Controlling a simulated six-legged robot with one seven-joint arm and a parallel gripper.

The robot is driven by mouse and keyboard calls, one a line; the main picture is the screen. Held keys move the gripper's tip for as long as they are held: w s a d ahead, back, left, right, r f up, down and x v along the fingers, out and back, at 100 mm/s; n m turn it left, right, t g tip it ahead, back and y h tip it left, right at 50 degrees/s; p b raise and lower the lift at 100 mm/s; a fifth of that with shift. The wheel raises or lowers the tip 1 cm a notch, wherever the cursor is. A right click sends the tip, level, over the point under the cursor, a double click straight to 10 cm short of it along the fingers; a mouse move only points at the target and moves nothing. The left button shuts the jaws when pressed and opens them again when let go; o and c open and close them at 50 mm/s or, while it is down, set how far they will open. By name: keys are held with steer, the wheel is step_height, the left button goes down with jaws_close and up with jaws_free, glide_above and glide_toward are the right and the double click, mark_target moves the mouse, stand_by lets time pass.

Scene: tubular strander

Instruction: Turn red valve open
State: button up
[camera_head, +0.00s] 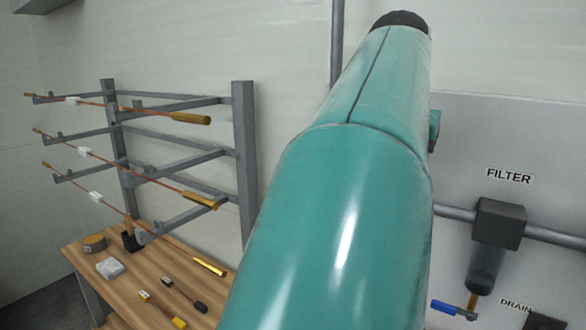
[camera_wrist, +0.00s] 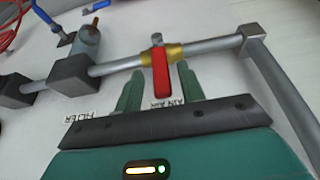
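The red valve handle (camera_wrist: 160,82) shows in the wrist view, on a brass valve body (camera_wrist: 174,52) set in a grey pipe. The handle lies crosswise to the pipe and points down toward my gripper in the picture. My gripper (camera_wrist: 161,88) has two green fingers spread apart, one on each side of the handle. I see gaps between the handle and both fingers, and nothing is held. I cannot tell how deep the handle sits between them. In the head view my teal arm covers the middle, and the red valve and gripper are hidden.
The grey pipe (camera_wrist: 118,66) runs along a pale panel with upside-down labels. A filter (camera_head: 497,225) with a blue-handled drain valve (camera_head: 447,307) is at right in the head view. A rack (camera_head: 243,150) with rods stands behind a wooden bench (camera_head: 130,285) at left.

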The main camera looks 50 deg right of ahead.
steer(key=shift+x, duration=1)
steer(key=shift+w, duration=0.15)
jaws_close()
steer(key=shift+s+d+f+m+t+y, duration=0.2)
steer(key=shift+s+t, duration=0.4)
steer(key=shift+t, duration=0.6)
steer(key=shift+s+f+m+t+y, duration=0.15)
steer(key=shift+s+m+t, duration=0.35)
steer(key=shift+t, duration=0.7)
steer(key=shift+s+d+f+m+t+y, duration=0.1)
steer(key=shift+s+f+t, duration=0.15)
steer(key=shift+s+t, duration=0.7)
steer(key=shift+w+t, duration=0.2)
steer(key=shift+t, duration=0.05)
jaws_free()
